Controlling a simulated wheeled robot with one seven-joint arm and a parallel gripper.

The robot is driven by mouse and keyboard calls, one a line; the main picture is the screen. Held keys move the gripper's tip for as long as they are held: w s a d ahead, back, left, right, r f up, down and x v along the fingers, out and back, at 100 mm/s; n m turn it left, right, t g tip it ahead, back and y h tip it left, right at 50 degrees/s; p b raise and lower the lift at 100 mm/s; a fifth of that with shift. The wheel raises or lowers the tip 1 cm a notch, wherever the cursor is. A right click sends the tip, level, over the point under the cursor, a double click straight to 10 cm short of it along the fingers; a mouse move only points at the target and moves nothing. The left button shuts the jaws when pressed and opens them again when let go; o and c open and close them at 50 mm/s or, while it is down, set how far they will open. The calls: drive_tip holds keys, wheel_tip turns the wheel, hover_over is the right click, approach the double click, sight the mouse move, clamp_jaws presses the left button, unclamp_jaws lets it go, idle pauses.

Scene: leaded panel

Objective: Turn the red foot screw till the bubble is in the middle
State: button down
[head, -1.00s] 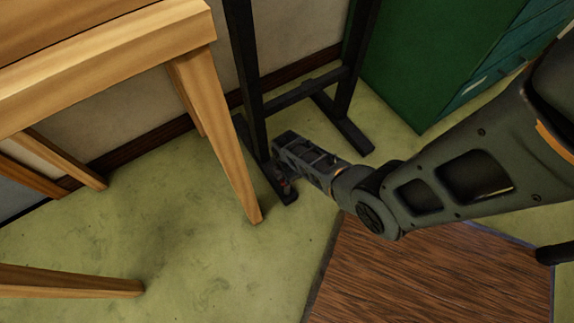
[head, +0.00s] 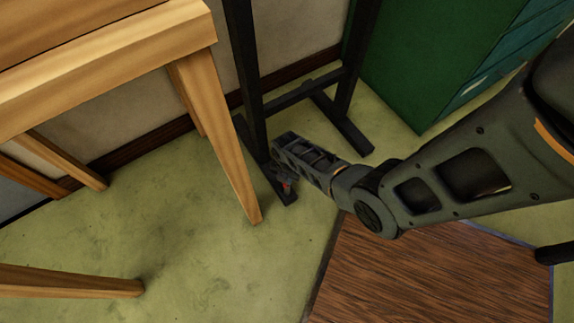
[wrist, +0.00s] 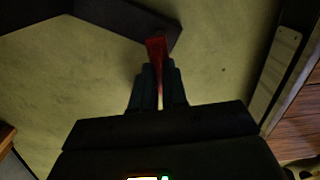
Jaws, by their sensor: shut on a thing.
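The red foot screw (wrist: 156,48) stands at the end of a dark foot bar (wrist: 115,14) in the wrist view. In the head view a bit of the red screw (head: 286,187) shows beside my gripper, low over the front foot of the black stand (head: 250,80). My gripper (wrist: 158,76) is shut on the screw, with its two fingers on either side of the red part. The fingers are mostly hidden in the head view. No bubble or level can be made out in either view.
A wooden table leg (head: 215,140) stands close to the left of the stand's foot. A green cabinet (head: 430,60) is at the back right. A brown wood-grain board (head: 410,275) lies at front right.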

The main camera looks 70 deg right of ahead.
idle(0.3)
drive_tip(key=c, duration=1.2)
unclamp_jaws()
drive_tip(key=shift+o, duration=0.2)
wheel_tip(320, 180, up, 8)
drive_tip(key=p, duration=0.4)
drive_tip(key=shift+f, duration=0.1)
